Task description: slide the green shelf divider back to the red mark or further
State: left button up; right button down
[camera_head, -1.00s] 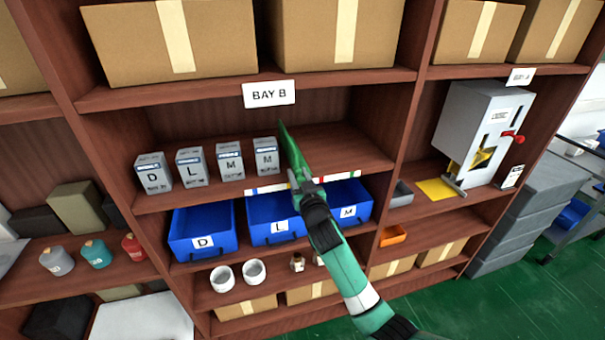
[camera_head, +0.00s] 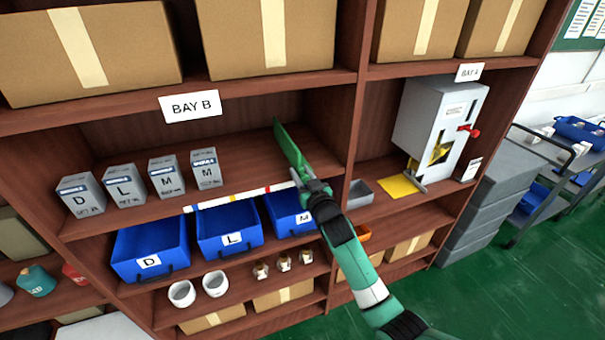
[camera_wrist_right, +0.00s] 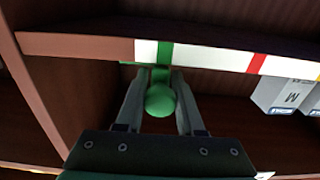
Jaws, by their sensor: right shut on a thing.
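The green shelf divider (camera_head: 289,147) stands upright on the middle shelf of Bay B, near the bay's right wall and apart from the boxes. My right gripper (camera_head: 312,186) is shut on its front end. In the right wrist view the fingers (camera_wrist_right: 160,95) close around the divider's round green knob (camera_wrist_right: 160,100). The divider is in line with the green mark (camera_wrist_right: 165,53) on the white strip. The red mark (camera_head: 267,189) lies between it and the boxes; it also shows in the wrist view (camera_wrist_right: 257,63). My left gripper is not in view.
Several grey boxes, one marked D (camera_head: 81,194), stand at the shelf's left, with bare shelf between them and the divider. Blue bins, one marked L (camera_head: 229,232), sit below. The bay's right wall (camera_head: 352,110) is close to my gripper. A dispenser (camera_head: 437,125) stands in Bay A.

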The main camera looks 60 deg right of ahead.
jog(key=shift+w, duration=0.1)
jog(key=c, duration=0.6)
grip_release()
jog(key=shift+a, duration=0.1)
jog(key=shift+o, duration=0.2)
jog(key=shift+s+a, duration=0.25)
jog(key=shift+s, duration=0.15)
jog(key=p+v, duration=0.1)
jog(key=v, duration=0.9)
jog(key=shift+s+a+p, duration=0.25)
jog(key=shift+p, duration=0.15)
